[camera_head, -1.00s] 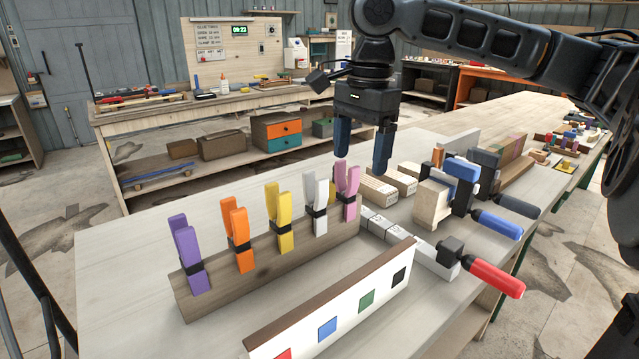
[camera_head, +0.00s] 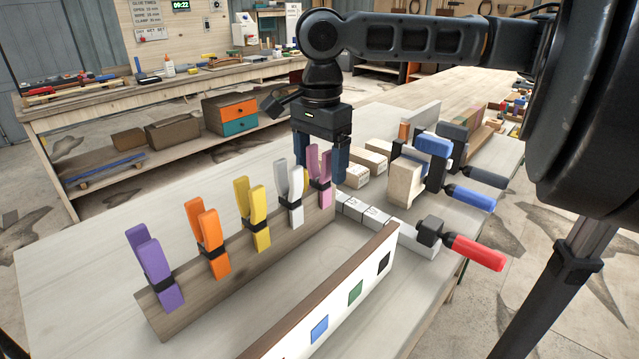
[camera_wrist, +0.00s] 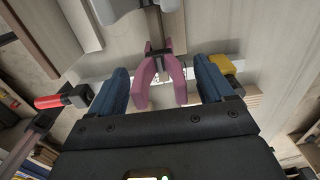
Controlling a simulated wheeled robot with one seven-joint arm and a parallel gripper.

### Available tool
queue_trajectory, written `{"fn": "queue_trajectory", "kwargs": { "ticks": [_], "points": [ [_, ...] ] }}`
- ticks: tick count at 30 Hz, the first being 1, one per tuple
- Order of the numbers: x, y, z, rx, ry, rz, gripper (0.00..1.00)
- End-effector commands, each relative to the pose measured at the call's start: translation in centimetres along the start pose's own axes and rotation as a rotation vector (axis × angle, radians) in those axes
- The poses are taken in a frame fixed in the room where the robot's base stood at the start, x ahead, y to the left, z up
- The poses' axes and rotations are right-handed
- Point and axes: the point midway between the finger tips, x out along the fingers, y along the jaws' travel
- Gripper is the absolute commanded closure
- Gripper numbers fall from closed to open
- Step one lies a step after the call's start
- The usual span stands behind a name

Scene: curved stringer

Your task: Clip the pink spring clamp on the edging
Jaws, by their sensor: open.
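The pink spring clamp (camera_head: 320,176) stands upright at the far right end of the wooden rail, beside the white clamp (camera_head: 291,193). My gripper (camera_head: 321,166) is open, with its blue fingers down around the level of the pink clamp's handles. In the wrist view the pink clamp (camera_wrist: 160,78) lies between the two open fingers (camera_wrist: 164,90), with gaps on both sides. The edging is the brown strip (camera_head: 335,282) along the top of the white board (camera_head: 366,290) with coloured squares, in front of the rail. No clamp sits on the visible part of it.
Yellow (camera_head: 253,216), orange (camera_head: 208,238) and purple (camera_head: 155,268) clamps stand along the wooden rail (camera_head: 240,272). A red-handled clamp (camera_head: 465,248), a blue-handled clamp (camera_head: 462,195) and wooden blocks (camera_head: 366,163) lie to the right. Bare table lies between rail and board.

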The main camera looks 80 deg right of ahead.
Motion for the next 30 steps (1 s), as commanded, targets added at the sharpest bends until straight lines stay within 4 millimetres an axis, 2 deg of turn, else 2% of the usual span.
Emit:
{"fn": "queue_trajectory", "kwargs": {
  "ticks": [3, 10, 30],
  "points": [
    [0.70, -0.01, 0.00, 0.000, 0.001, 0.000, 0.19],
    [0.76, -0.03, 0.00, -0.001, 0.001, -0.001, 0.20],
    [0.73, -0.03, 0.01, -0.001, 0.000, -0.001, 0.84]
  ]
}}
